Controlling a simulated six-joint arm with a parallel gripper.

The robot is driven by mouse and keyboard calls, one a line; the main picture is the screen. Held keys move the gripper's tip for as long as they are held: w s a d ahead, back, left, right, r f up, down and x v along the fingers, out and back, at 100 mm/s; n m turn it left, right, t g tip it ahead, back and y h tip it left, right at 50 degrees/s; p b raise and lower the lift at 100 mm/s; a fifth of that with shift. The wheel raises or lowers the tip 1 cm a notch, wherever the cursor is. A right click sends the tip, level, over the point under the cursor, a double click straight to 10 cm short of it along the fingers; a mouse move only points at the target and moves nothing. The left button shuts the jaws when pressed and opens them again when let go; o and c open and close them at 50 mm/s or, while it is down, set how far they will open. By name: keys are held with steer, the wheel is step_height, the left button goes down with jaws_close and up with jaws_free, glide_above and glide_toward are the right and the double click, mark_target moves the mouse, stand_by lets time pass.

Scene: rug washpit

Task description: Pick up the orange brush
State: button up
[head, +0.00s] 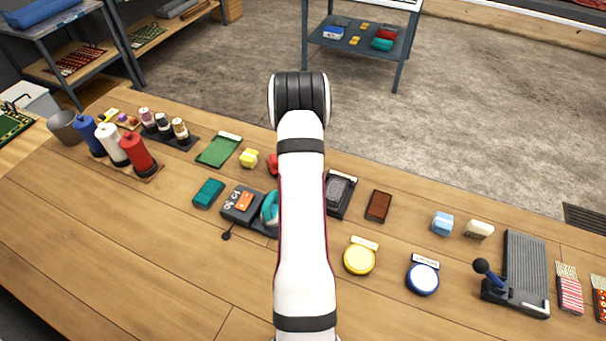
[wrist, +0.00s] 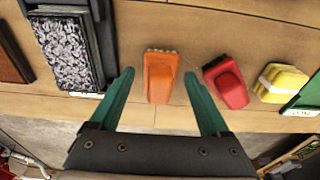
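The orange brush (wrist: 160,77) lies on the wooden bench in the wrist view, its bristle edge toward the top of the picture. My gripper (wrist: 159,74) is open, with one teal finger to the left of the brush and one to the right. Bare gaps show between the brush and both fingers. I cannot tell how far the fingertips are above the bench. In the head view my arm hides both the brush and my gripper.
A red brush (wrist: 228,84) sits close beside the right finger, with a yellow brush (wrist: 281,82) beyond it. A speckled grey pad in a dark tray (wrist: 66,50) lies to the left. The bench's front left (head: 130,270) is clear.

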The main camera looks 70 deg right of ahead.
jaws_close()
step_height(320, 180, up, 4)
steer(key=shift+r, duration=0.25)
steer(key=s+a+r, duration=0.1)
steer(key=s+r, duration=0.5)
steer(key=s, duration=0.5)
steer(key=shift+s+a+r, duration=0.2)
steer(key=shift+s+r, duration=0.1)
